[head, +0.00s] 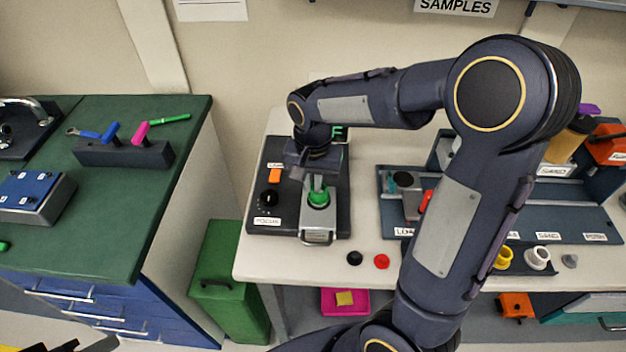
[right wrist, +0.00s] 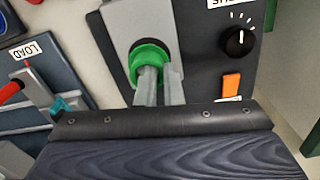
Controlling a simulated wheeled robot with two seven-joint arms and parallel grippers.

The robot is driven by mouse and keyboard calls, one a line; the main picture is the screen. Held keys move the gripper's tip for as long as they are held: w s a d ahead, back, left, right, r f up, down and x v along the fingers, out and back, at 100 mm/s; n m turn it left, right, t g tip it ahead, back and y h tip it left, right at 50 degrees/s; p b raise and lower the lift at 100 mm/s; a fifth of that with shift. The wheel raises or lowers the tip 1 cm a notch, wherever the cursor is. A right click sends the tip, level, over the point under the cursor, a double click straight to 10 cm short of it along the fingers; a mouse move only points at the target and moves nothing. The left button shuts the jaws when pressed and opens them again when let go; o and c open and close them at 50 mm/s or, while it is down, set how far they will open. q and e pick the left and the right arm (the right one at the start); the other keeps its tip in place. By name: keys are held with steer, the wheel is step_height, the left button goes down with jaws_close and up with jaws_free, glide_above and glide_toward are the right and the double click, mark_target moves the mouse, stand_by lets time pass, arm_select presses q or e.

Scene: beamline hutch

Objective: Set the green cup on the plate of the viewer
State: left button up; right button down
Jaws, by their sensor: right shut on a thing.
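The green cup (head: 318,198) is over the light grey plate (head: 318,222) of the viewer (head: 262,222), a dark unit with a FOCUS label, a black knob and an orange switch. My right gripper (head: 316,186) points down and is shut on the cup. In the right wrist view the two grey fingers (right wrist: 160,88) meet the green cup (right wrist: 148,58), with the plate (right wrist: 140,20) around and behind it. I cannot tell whether the cup's bottom touches the plate. A dark part at the bottom left of the head view may be my left gripper (head: 90,345); its jaws cannot be made out.
A dark rack (head: 520,222) with labelled places stands right of the viewer, partly behind my right arm. Black (head: 355,258) and red (head: 381,261) discs lie near the table's front edge. A green-topped bench (head: 110,215) is at left, with a gap between.

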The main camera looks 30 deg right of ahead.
steer(key=shift+f+b, duration=0.45)
steer(key=shift+f, duration=0.25)
stand_by(0.7)
steer(key=c, duration=1.5)
jaws_free()
steer(key=shift+r, duration=0.1)
